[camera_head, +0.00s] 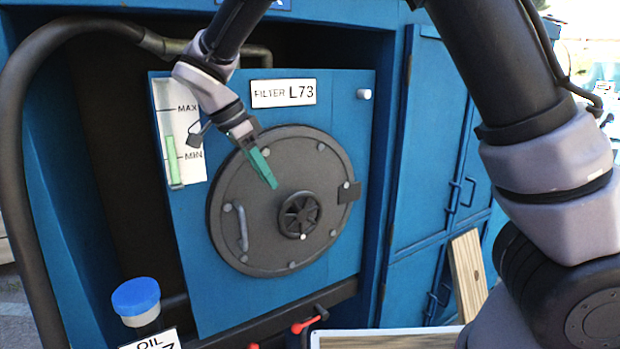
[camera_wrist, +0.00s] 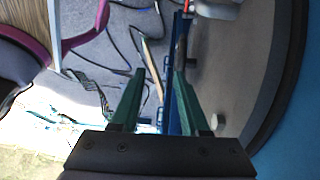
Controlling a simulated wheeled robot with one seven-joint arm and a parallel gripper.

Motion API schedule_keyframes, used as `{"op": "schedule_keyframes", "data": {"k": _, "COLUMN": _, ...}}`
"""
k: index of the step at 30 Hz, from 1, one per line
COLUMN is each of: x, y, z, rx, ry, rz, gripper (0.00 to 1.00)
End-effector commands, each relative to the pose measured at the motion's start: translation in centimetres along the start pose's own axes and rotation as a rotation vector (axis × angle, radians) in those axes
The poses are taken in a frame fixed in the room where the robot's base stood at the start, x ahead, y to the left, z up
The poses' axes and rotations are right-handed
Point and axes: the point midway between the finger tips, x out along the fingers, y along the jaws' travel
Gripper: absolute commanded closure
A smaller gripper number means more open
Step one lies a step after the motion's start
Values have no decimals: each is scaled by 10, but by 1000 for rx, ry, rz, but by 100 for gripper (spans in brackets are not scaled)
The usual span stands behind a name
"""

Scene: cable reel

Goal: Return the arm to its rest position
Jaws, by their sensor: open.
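My gripper (camera_head: 272,183) has green fingers and is open. In the head view it is in front of the upper left of a round dark grey filter cover (camera_head: 285,240), its fingers pointing down toward the cover's black hub knob (camera_head: 299,215). In the wrist view the two green fingers (camera_wrist: 158,75) stand apart with no held object visible between them. The cover's grey face (camera_wrist: 225,75) fills the right of that view, close beside the fingers. I cannot tell whether a finger touches it. My arm reaches from the right side over the top of the head view.
The cover sits on a blue panel (camera_head: 205,290) with a FILTER L73 label (camera_head: 284,93) and a MAX/MIN gauge (camera_head: 180,125). A thick black hose (camera_head: 12,150) curves along the left. A blue-capped oil bottle (camera_head: 136,297), red-handled valve (camera_head: 306,325) and wooden board (camera_head: 467,272) stand lower down.

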Motion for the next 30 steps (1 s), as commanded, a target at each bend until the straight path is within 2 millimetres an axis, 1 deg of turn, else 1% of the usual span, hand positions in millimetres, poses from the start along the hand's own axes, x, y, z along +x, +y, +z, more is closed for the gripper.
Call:
{"op": "schedule_keyframes", "data": {"k": 1, "x": 1, "y": 4, "z": -33, "rx": -17, "ry": -73, "rz": 11, "gripper": 55}}
{"op": "schedule_keyframes", "data": {"k": 2, "x": 3, "y": 7, "z": -49, "rx": -40, "ry": -114, "rz": 11, "gripper": 55}}
{"op": "schedule_keyframes", "data": {"k": 3, "x": 4, "y": 12, "z": -70, "rx": -70, "ry": -167, "rz": 4, "gripper": 55}}
{"op": "schedule_keyframes", "data": {"k": 5, "x": 5, "y": 22, "z": -98, "rx": -112, "ry": -239, "rz": -17, "gripper": 55}}
{"op": "schedule_keyframes", "data": {"k": 6, "x": 6, "y": 29, "z": -116, "rx": -139, "ry": -283, "rz": -39, "gripper": 55}}
{"op": "schedule_keyframes", "data": {"k": 8, "x": 6, "y": 42, "z": -141, "rx": -176, "ry": -342, "rz": -81, "gripper": 55}}
{"op": "schedule_keyframes", "data": {"k": 9, "x": 6, "y": 52, "z": -158, "rx": -200, "ry": -375, "rz": -115, "gripper": 55}}
{"op": "schedule_keyframes", "data": {"k": 11, "x": 6, "y": 67, "z": -181, "rx": -234, "ry": -415, "rz": -176, "gripper": 55}}
{"op": "schedule_keyframes", "data": {"k": 12, "x": 5, "y": 79, "z": -195, "rx": -256, "ry": -434, "rz": -219, "gripper": 55}}
{"op": "schedule_keyframes", "data": {"k": 14, "x": 5, "y": 96, "z": -214, "rx": -286, "ry": -451, "rz": -289, "gripper": 55}}
{"op": "schedule_keyframes", "data": {"k": 15, "x": 5, "y": 109, "z": -226, "rx": -304, "ry": -454, "rz": -337, "gripper": 55}}
{"op": "schedule_keyframes", "data": {"k": 17, "x": 4, "y": 127, "z": -241, "rx": -331, "ry": -446, "rz": -411, "gripper": 55}}
{"op": "schedule_keyframes", "data": {"k": 18, "x": 3, "y": 140, "z": -250, "rx": -349, "ry": -431, "rz": -459, "gripper": 55}}
{"op": "schedule_keyframes", "data": {"k": 21, "x": 3, "y": 171, "z": -268, "rx": -390, "ry": -368, "rz": -571, "gripper": 55}}
{"op": "schedule_keyframes", "data": {"k": 24, "x": 4, "y": 199, "z": -279, "rx": -429, "ry": -275, "rz": -659, "gripper": 55}}
{"op": "schedule_keyframes", "data": {"k": 27, "x": 6, "y": 221, "z": -284, "rx": -461, "ry": -179, "rz": -712, "gripper": 55}}
{"op": "schedule_keyframes", "data": {"k": 30, "x": 9, "y": 234, "z": -286, "rx": -488, "ry": -103, "rz": -738, "gripper": 55}}
